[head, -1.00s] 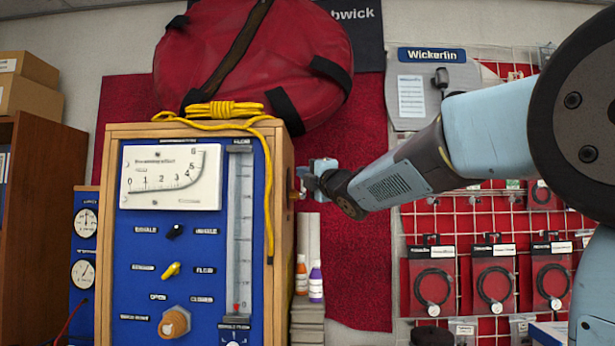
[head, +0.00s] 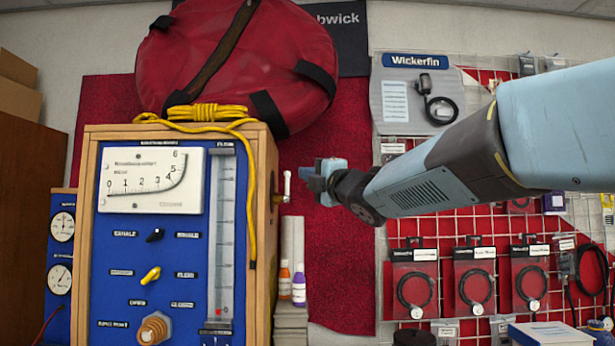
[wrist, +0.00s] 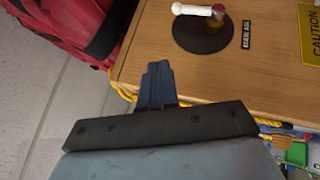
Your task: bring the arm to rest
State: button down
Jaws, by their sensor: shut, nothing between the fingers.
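My gripper (head: 322,178) is in the middle of the head view, just right of the wooden-sided test bench (head: 262,200) with its blue front panel. It is shut and empty, apart from the bench. A small white-handled valve (head: 285,187) on the bench's right side lies to the left of my gripper, with a gap between them. In the wrist view my gripper (wrist: 158,70) shows dark and closed over the bench's wooden side. The white valve handle (wrist: 193,10) and its round black plate show at the top there.
A wire rack (head: 440,225) with hanging packs fills the right, behind my arm.

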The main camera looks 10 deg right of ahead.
jog(key=s+d+f+m+g+h, duration=0.2)
jog(key=s+d+f+m+h, duration=0.25)
jog(key=f+m, duration=0.35)
jog(key=s+d+f+m+g+h, duration=0.3)
jog(key=s+d+f+m+h, duration=0.15)
jog(key=f+m, duration=0.4)
jog(key=s+a+f+m+g, duration=0.1)
jog(key=s+f+m+g, duration=0.7)
jog(key=s+f, duration=0.9)
notch_tip(320, 180, down, 3)
jog(key=shift+s+a+r+m+g, duration=0.2)
jog(key=shift+s+a+m+g, duration=0.15)
jog(key=shift+g, duration=0.15)
jog(key=shift+d, duration=0.1)
